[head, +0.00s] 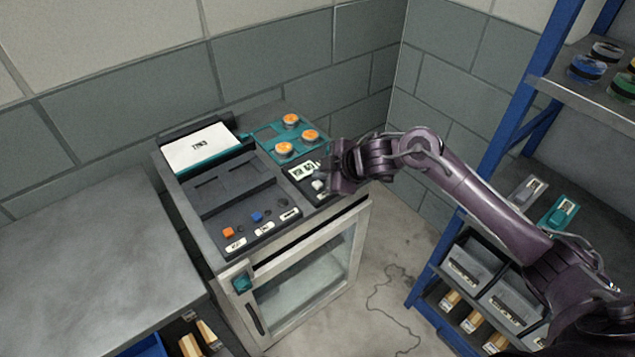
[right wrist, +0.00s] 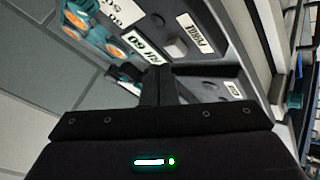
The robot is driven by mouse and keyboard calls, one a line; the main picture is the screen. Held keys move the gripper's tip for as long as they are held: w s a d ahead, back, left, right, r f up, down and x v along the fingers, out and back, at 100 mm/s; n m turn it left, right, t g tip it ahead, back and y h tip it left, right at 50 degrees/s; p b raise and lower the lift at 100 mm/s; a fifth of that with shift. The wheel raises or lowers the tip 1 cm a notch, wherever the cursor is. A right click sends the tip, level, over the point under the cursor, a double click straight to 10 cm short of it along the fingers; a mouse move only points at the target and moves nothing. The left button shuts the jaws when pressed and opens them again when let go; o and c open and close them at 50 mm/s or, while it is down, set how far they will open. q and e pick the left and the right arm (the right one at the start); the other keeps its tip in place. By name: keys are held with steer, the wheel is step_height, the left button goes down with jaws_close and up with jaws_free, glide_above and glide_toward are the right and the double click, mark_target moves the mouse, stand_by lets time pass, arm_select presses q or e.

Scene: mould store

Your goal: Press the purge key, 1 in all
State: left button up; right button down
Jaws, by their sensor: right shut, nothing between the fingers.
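The purge key is a pale grey square key (right wrist: 177,48) beside a label (right wrist: 197,33) reading PURGE in the right wrist view. In the head view a pale key (head: 318,185) shows on the right part of the machine's top panel, right beside my right gripper (head: 328,182). My right gripper is shut and empty, with its fingers (right wrist: 155,82) pointing at the panel near this key. The fingertips appear beside the key, not on it; whether they touch the panel I cannot tell. My left gripper is not in view.
The machine (head: 215,210) also carries orange and blue front keys, a teal plate with orange knobs (head: 284,149), and a white sign (head: 200,148). A grey bench (head: 90,260) stands left; a blue-framed shelf (head: 505,150) stands right. A cable lies on the floor.

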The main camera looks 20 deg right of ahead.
steer(key=shift+f, duration=0.15)
stand_by(0.5)
steer(key=shift+f, duration=0.3)
steer(key=shift+f+b, duration=0.35)
steer(key=shift+f, duration=0.15)
stand_by(0.6)
steer(key=shift+r, duration=0.15)
steer(key=shift+r+p, duration=0.8)
steer(key=shift+p, duration=0.2)
step_height(320, 180, up, 5)
steer(key=p, duration=0.5)
